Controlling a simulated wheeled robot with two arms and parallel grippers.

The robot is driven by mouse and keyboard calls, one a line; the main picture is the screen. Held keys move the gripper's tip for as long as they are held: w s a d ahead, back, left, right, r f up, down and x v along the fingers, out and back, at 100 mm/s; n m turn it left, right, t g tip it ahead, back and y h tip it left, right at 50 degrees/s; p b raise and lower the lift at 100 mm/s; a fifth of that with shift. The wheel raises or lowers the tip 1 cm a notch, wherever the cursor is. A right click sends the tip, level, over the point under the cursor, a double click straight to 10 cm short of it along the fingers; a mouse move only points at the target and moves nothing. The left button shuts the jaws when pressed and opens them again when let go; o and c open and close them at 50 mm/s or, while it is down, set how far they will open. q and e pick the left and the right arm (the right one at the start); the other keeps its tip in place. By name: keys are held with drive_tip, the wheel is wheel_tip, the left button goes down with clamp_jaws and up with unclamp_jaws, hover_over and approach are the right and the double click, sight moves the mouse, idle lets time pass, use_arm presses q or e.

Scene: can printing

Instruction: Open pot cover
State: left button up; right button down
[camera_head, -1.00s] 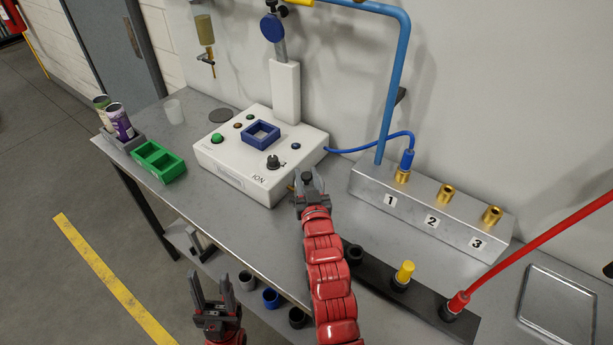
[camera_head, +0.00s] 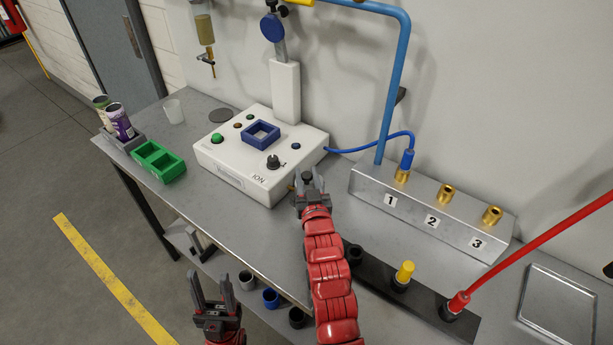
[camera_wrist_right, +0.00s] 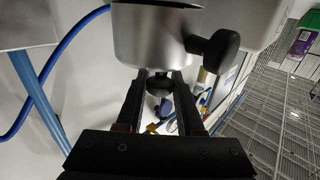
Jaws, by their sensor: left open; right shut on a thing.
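My right gripper (camera_head: 308,184) is over the table in front of the white machine, shut on a small black knob. In the right wrist view the knob (camera_wrist_right: 159,85) shows between the fingertips of my right gripper (camera_wrist_right: 158,88). A silver round metal body (camera_wrist_right: 152,38), with another black knob on its side, is close beyond the fingertips; I cannot tell whether it is the pot or its cover. In the head view it is not clearly visible. My left gripper (camera_head: 217,292) is open and empty at the lower left, in front of the table edge.
The white machine (camera_head: 245,182) carries a blue square frame (camera_head: 261,133). Right of it is a metal block (camera_head: 378,195) numbered 1 to 3, with a blue hose. A green holder (camera_head: 158,161) and cans (camera_head: 119,121) stand at the left. A dark strip with plugs lies at the right front.

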drive_tip(key=shift+w+d+r+m+g+b, duration=0.55)
drive_tip(key=shift+w+d+r+m+g, duration=0.05)
drive_tip(key=shift+w+r+m+g, duration=0.2)
drive_tip(key=w+d+m+g+b, duration=0.1)
drive_tip(key=w+m+g+b, duration=0.1)
drive_tip(key=shift+w+d+r+g, duration=0.2)
drive_tip(key=shift+d+r+g, duration=0.1)
drive_tip(key=shift+d+g, duration=0.1)
drive_tip(key=w+d+f+m+g+y+b, duration=0.1)
drive_tip(key=w+d+f+m+g+y, duration=0.2)
drive_tip(key=w+d+f+m+g, duration=0.1)
drive_tip(key=shift+w+d+g, duration=0.5)
drive_tip(key=shift+w+g, duration=0.6)
drive_tip(key=shift+w, duration=0.25)
